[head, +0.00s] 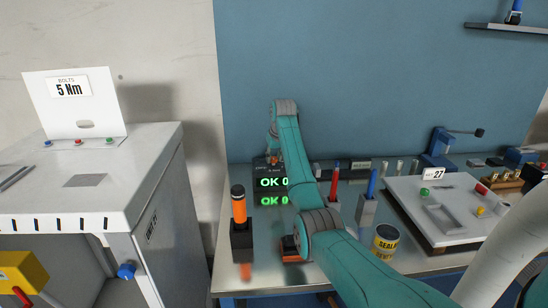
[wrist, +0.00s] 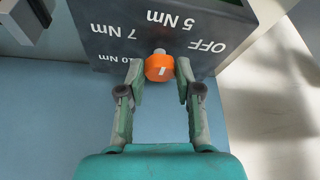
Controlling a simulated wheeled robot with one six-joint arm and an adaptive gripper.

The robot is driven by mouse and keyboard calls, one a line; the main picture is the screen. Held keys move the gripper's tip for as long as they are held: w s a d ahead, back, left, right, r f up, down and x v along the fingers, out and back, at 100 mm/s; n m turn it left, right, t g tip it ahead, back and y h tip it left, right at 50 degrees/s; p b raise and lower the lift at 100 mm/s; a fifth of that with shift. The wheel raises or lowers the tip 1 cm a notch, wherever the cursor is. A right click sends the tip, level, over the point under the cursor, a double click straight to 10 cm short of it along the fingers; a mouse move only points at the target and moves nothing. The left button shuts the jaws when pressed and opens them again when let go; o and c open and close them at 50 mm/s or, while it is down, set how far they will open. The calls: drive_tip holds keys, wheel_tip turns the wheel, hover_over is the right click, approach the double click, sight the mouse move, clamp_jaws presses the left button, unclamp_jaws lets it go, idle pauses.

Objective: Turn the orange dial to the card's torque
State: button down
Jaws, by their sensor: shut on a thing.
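The orange dial (wrist: 158,67) sits on a dark panel (wrist: 110,22) in the wrist view. The panel's labels appear upside down: OFF, 5 Nm, 7 Nm and a partly hidden 10 Nm. A white mark shows on the dial's right side, towards the OFF side; I cannot tell exactly which label it points at. My gripper (wrist: 160,80) is closed around the dial, one finger on each side. In the head view, the card (head: 69,87) reads BOLTS 5 Nm.
A green OK 0 display (head: 272,183) stands on the bench beside my arm. An orange-topped tool (head: 239,207) stands upright in a dark holder. Red and blue tools, a yellow SEALER can (head: 384,243) and a white tray (head: 440,226) are to the right. A white cabinet (head: 140,180) is at left.

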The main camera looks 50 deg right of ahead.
idle(0.4)
drive_tip(key=c, duration=0.8)
unclamp_jaws()
drive_tip(key=v, duration=1.2)
